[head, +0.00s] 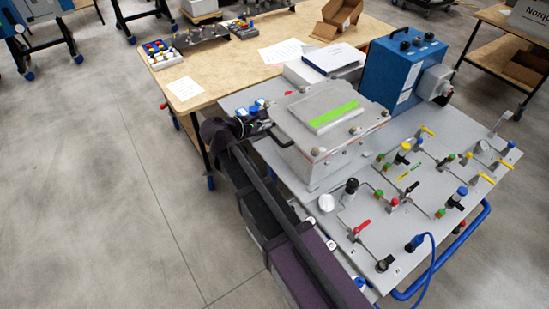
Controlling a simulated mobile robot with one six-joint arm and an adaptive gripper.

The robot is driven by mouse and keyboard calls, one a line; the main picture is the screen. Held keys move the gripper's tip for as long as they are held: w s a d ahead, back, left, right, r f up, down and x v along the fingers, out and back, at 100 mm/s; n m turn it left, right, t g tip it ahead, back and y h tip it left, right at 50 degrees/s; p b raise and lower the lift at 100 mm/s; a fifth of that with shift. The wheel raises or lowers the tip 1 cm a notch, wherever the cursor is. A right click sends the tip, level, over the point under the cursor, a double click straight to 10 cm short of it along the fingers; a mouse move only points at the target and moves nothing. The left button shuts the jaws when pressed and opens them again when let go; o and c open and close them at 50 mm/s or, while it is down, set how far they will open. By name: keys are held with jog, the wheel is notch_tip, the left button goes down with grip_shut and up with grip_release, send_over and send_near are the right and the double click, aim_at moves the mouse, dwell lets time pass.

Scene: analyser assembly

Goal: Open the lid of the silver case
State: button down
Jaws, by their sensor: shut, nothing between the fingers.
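The silver case (312,168) stands on the left part of a grey panel in the head view. Its lid (294,112) lies flat on top and looks down on the box. A green label (334,117) is on the raised plate of the lid. A black handle (282,142) sticks out from the left side of the case. My gripper (264,125) is at the left of the case, close to the handle and the lid edge. It is shut with nothing held. Whether it touches the case or handle cannot be told.
The panel right of the case carries several valves with coloured handles (363,226). A blue box (403,72) stands behind the case. A wooden table (235,72) with papers and an open cardboard box (342,15) is behind. Open floor (90,200) lies left.

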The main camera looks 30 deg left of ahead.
jog(key=s+a+f+n+g+h+b, duration=0.1)
jog(key=s+a+f+n+b, duration=0.1)
jog(key=s+f+n+b, duration=0.3)
notch_tip(320, 180, down, 7)
jog(key=b, duration=0.4)
jog(key=shift+a+h, duration=0.2)
jog(key=shift+h, duration=0.1)
jog(key=f+b+x, duration=0.1)
jog(key=b+x, duration=0.4)
jog(key=x, duration=0.5)
notch_tip(320, 180, up, 5)
jog(key=p, duration=0.3)
jog(key=shift+w+d+f+p, duration=0.15)
jog(key=shift+f+p, duration=0.1)
jog(key=shift+p, duration=0.15)
jog(key=shift+w+r+g, duration=0.1)
jog(key=shift+r+g, duration=0.05)
jog(key=shift+g, duration=0.15)
